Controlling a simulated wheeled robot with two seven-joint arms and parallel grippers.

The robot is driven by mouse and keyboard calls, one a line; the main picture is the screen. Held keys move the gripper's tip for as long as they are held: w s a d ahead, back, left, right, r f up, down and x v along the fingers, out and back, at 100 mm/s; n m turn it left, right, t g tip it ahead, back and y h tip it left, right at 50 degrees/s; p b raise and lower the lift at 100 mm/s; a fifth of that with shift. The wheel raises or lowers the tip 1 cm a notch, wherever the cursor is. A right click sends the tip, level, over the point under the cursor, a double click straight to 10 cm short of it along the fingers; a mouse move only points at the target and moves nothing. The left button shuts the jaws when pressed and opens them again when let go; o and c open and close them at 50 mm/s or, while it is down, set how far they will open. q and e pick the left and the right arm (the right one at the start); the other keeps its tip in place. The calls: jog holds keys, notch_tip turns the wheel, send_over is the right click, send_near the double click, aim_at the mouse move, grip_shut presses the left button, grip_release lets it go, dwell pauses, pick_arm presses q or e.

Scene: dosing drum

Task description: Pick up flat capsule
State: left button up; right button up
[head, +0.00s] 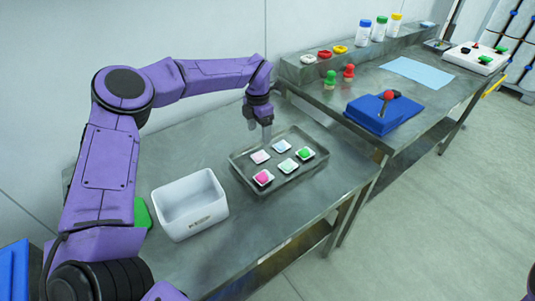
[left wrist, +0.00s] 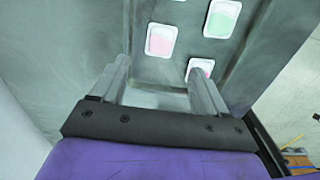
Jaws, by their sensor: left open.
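A dark tray (head: 238,169) holds several small white dishes. Pale, flat-looking pieces lie in a pink dish (head: 261,157), a blue dish (head: 282,146) and a green dish (head: 288,166). A bright pink piece (head: 263,177) and a bright green piece (head: 304,153) look raised. I cannot tell which one is the flat capsule. My left gripper (head: 264,132) points down above the tray's back-left side, open and empty. In the left wrist view a pale pink dish (left wrist: 161,40) lies beyond its fingertips (left wrist: 160,66), and a green dish (left wrist: 223,18) is farther right. The right gripper is out of view.
A white bin (head: 190,205) stands left of the tray. On the other table are a blue block (head: 373,115) with a red knob, small red and green objects (head: 339,78), a blue sheet (head: 417,72) and capped bottles (head: 379,29). The bench front is clear.

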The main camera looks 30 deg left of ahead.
aim_at(260, 155)
pick_arm(q)
notch_tip(260, 155, down, 9)
jog(key=p, duration=0.3)
jog(key=shift+f, duration=0.3)
jog(key=c, duration=1.1)
